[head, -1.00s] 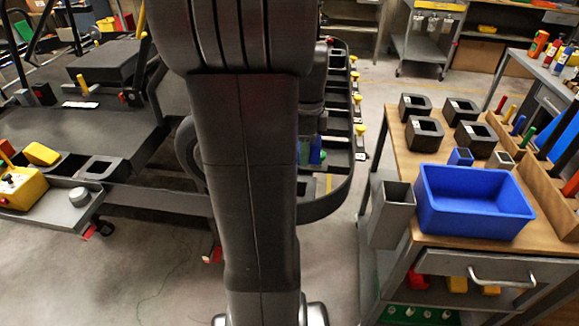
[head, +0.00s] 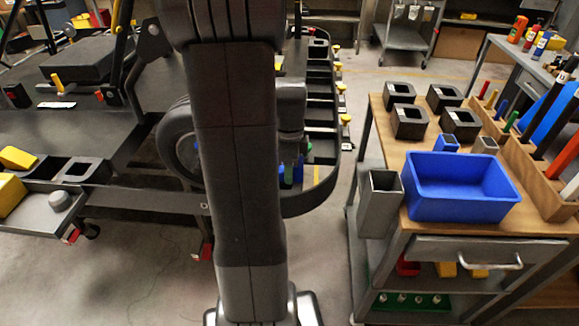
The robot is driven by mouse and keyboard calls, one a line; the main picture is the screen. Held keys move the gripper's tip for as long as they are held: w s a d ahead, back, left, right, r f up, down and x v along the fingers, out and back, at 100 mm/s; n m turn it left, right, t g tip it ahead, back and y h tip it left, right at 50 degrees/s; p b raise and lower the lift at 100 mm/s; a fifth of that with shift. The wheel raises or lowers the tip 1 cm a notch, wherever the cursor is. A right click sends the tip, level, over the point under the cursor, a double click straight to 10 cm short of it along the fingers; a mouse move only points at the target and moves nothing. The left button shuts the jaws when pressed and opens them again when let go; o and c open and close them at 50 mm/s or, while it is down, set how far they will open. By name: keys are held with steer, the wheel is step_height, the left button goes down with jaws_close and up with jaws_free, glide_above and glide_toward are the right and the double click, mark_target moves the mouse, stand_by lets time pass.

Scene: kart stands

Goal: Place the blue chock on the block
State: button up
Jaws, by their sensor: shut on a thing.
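My arm fills the middle of the head view and hides much of the scene behind it. My gripper (head: 291,168) shows only in part at the arm's right edge, pointing down near the curved black bumper of the kart stand. It is shut on a small blue piece, seemingly the blue chock (head: 299,171), mostly hidden; a green strip shows beside it. Several black blocks with square openings, one here (head: 409,122), stand on the wooden cart top at right. Another black piece with a square opening (head: 82,171) sits at left. Which is the task's block I cannot tell.
A blue bin (head: 462,205), a grey square tube (head: 381,190) and a small blue hollow piece (head: 446,143) are at the cart (head: 385,110). Yellow-knobbed black compartments line the stand. Floor is clear between stand and cart.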

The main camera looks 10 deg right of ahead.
steer(key=shift+f, duration=0.1)
steer(key=o, duration=1)
steer(key=shift+o, duration=0.2)
step_height(320, 180, up, 12)
steer(key=shift+p, duration=0.45)
